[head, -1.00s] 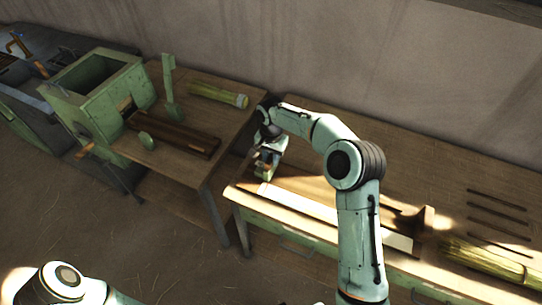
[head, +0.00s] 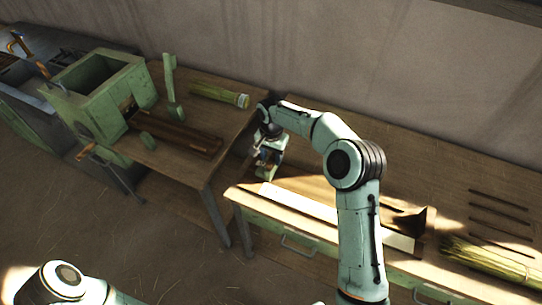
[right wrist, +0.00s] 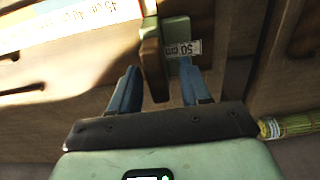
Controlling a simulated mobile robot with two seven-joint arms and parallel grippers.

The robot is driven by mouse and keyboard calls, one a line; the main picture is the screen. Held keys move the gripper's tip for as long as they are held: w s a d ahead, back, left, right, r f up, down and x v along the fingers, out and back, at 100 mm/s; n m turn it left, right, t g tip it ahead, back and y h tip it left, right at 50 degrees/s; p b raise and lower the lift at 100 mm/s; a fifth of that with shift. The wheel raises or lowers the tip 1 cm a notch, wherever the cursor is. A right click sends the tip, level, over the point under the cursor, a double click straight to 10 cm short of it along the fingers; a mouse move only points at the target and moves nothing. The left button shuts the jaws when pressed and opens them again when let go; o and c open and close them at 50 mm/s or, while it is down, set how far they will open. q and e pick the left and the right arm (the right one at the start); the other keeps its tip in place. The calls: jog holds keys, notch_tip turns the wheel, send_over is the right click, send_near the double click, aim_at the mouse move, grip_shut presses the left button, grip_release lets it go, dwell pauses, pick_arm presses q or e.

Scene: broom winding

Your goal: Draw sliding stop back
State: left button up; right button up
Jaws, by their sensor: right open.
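The sliding stop is a block with a wooden face and a green part labelled "50 cm" (right wrist: 177,62). It shows in the right wrist view at the end of the white measuring strip (right wrist: 72,18). My right gripper (right wrist: 157,88) is open, with its two blue fingers on either side of the stop; contact cannot be told. In the head view my right gripper (head: 268,152) is at the left end of the right bench, and the strip (head: 320,212) runs from there to the right. My left arm shows at the bottom left, its gripper out of view.
A brown wooden piece (head: 424,221) stands near the strip's right end, beside a straw bundle (head: 482,258). Dark slots lie at the right bench's back. The left table (head: 190,168) holds a green machine (head: 95,95) and another straw bundle (head: 220,95). A gap separates the benches.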

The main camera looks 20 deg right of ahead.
pick_arm(q)
jog(key=shift+w+r+p, duration=0.85)
jog(key=shift+w+r, duration=0.2)
jog(key=shift+r, duration=0.1)
pick_arm(e)
notch_tip(320, 180, up, 13)
jog(key=shift+a, duration=0.1)
